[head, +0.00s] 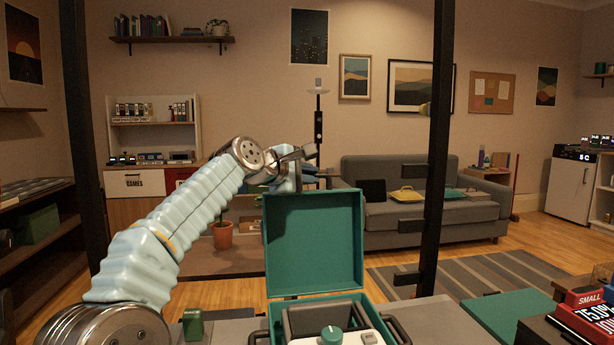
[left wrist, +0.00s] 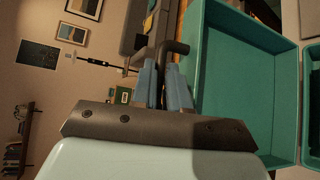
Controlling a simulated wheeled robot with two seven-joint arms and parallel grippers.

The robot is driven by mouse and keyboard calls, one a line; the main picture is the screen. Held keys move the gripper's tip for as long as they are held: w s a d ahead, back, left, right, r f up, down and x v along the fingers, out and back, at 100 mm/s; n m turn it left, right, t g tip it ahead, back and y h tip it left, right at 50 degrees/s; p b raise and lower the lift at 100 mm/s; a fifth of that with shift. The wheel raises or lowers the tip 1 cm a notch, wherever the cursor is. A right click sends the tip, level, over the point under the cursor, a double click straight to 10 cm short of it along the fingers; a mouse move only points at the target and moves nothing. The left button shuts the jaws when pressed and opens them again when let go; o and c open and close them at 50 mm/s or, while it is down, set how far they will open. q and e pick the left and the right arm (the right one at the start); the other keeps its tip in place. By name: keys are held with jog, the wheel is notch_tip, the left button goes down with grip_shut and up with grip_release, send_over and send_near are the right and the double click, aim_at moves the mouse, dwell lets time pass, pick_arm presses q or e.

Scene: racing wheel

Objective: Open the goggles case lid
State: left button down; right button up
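The goggles case shows a square teal lid (head: 314,243) standing upright, its hollow inside facing me, above a teal base with a dark inner part (head: 322,314). In the left wrist view the lid (left wrist: 240,85) fills the right side. My left gripper (head: 292,155) is at the lid's top left corner in the head view. Its blue-padded fingers (left wrist: 163,88) are close together just outside the lid's edge, with only a narrow dark gap between them. I see nothing clearly held. The front of the case base is hidden. My right gripper is not in view.
A white racing wheel with a teal knob (head: 331,335) and dark side grips sits before the case. A small green container (head: 193,324) stands left on the grey desk. A red sign (head: 590,315) is at right. Dark posts (head: 436,150) rise on both sides.

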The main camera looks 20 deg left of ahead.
pick_arm(q)
jog(key=c, duration=1.1)
grip_release()
jog(key=shift+r, duration=0.1)
jog(key=shift+s, duration=0.15)
jog(key=b+v, duration=0.2)
jog(key=v, duration=1.1)
jog(key=shift+s+a, duration=0.15)
jog(key=shift+s, duration=0.15)
